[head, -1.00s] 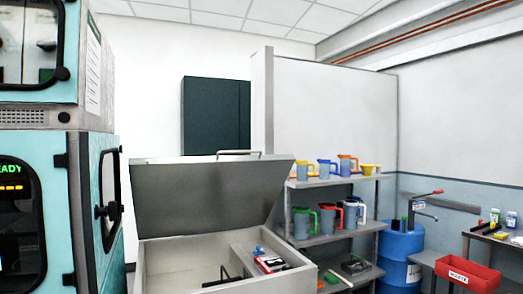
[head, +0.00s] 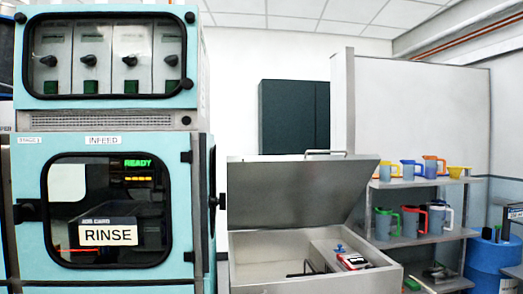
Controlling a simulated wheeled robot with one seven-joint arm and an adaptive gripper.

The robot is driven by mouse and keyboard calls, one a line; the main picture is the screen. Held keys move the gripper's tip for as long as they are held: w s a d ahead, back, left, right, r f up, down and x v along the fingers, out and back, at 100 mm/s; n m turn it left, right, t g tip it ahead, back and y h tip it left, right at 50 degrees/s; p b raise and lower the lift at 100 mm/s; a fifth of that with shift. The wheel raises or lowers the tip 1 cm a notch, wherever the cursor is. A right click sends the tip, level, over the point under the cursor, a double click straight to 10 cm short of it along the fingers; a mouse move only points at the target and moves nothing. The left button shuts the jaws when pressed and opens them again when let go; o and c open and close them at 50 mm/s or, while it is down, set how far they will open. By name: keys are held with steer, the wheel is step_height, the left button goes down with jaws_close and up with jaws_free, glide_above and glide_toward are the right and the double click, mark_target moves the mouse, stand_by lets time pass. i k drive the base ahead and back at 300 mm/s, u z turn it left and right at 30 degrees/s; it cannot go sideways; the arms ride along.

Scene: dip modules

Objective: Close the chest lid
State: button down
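The metal chest (head: 320,284) stands at the lower middle of the head view. Its grey lid (head: 295,190) is raised and leans back, with a bar handle (head: 326,153) along its top edge. Inside the chest, a raised ledge on the right holds a small red, white and black item (head: 353,261) and a small blue item (head: 340,248). Dark bars show lower in the chest. The chest's lower front is cut off by the frame. My gripper is not in view.
A teal machine (head: 170,200) with a RINSE sign (head: 107,235) stands close on the chest's left. A shelf (head: 420,182) with several coloured jugs stands to its right, and a blue drum (head: 490,258) beyond. A dark cabinet (head: 294,116) is behind.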

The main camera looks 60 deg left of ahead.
mark_target(263, 192)
steer(key=k, duration=1.2)
steer(key=u, duration=1.8)
steer(key=i, duration=0.55)
steer(key=z, duration=0.05)
